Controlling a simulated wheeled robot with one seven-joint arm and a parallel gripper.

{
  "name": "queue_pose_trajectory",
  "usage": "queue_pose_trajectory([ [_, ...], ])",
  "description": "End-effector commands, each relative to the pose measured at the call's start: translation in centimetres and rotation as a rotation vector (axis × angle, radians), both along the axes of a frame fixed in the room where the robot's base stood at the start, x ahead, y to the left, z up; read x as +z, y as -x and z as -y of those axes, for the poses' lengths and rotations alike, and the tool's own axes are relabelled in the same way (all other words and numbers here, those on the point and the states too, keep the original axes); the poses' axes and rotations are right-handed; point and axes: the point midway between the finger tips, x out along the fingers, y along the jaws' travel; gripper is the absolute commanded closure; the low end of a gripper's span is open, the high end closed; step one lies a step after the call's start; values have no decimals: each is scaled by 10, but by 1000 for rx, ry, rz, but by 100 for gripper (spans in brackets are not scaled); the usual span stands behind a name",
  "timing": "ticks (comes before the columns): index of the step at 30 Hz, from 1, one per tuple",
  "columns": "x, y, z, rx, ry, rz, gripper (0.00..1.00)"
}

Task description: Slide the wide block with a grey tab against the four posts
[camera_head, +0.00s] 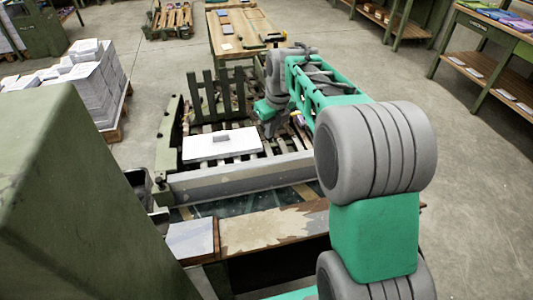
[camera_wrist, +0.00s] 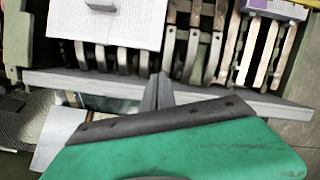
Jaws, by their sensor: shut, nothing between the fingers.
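The wide white block (camera_head: 200,151) lies flat on the slatted bed of the machine, with a small grey tab (camera_head: 222,138) standing on its top. The four dark posts (camera_head: 209,98) stand upright behind it, with a visible gap between block and posts. The posts cannot be made out there.
A grey bar (camera_head: 245,180) runs along the near side of the bed. A green upright (camera_head: 168,140) bounds the left. Open slats (camera_wrist: 200,50) lie right of the block. Paper stacks (camera_head: 85,80) stand farther left, and a wooden table (camera_head: 232,30) stands behind.

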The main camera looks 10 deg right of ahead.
Motion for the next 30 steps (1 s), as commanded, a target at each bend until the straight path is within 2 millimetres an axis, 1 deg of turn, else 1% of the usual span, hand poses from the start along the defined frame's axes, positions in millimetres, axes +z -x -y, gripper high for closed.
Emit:
queue_pose_trajectory([
  [2,-5,-6,1,-68,-17,-5,100],
  [5,-13,-8,1,-90,-23,-8,100],
  [8,-28,-11,0,-88,-23,-10,100],
  [15,-75,-23,-4,-86,-22,-8,100],
  [18,-89,-27,-5,-85,-22,-7,100],
  [23,-99,-29,-5,-85,-22,-5,100],
  [30,-100,-30,-5,-85,-22,-5,100],
])
